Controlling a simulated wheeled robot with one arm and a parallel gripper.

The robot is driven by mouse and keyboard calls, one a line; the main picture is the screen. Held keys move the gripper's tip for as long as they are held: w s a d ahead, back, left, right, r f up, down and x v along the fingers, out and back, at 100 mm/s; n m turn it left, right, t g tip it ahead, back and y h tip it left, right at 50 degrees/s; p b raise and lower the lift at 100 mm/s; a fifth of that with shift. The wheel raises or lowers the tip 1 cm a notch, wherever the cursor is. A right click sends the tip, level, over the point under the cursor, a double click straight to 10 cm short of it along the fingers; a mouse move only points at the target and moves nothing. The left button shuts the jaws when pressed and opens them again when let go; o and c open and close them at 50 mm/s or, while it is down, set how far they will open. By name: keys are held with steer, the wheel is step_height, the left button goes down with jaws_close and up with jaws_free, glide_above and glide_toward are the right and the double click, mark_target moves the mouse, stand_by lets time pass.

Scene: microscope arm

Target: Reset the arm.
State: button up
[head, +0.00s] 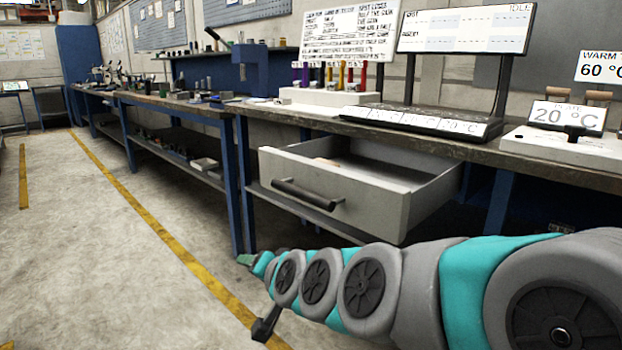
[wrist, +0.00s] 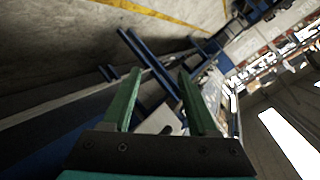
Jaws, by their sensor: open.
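My arm stretches in from the lower right of the head view, grey and teal. My gripper (head: 246,260) is at its far end, low in front of the bench and to the left of the open drawer. In the wrist view my gripper (wrist: 160,100) shows two green fingers set wide apart with nothing between them. Both fingers are clear of any object. The wrist view is tilted and looks along the bench side.
A grey drawer (head: 325,205) with a black handle stands pulled out from the workbench (head: 440,148). On the bench are a rack (head: 330,97) with coloured items, a screen (head: 465,30) and a "20 °C" plate unit (head: 560,145). The floor (head: 90,250) at left is clear.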

steer(key=s+d+f+n+g+h, duration=0.2)
steer(key=s+d+f+g, duration=0.2)
steer(key=s+d+f, duration=0.3)
steer(key=s+d+f+n+g+h, duration=0.2)
steer(key=s+d+f+g, duration=0.15)
steer(key=s+d, duration=0.5)
steer(key=s+d+f+g+h, duration=0.1)
steer(key=s+d+g, duration=0.1)
steer(key=s+d, duration=0.2)
steer(key=s+d+f+g+h+p, duration=0.1)
steer(key=s+d+g, duration=0.2)
steer(key=s, duration=0.8)
steer(key=shift+s+d+f+h, duration=0.3)
steer(key=shift+d+f+h, duration=0.1)
steer(key=shift+d, duration=0.85)
steer(key=shift+r, duration=0.1)
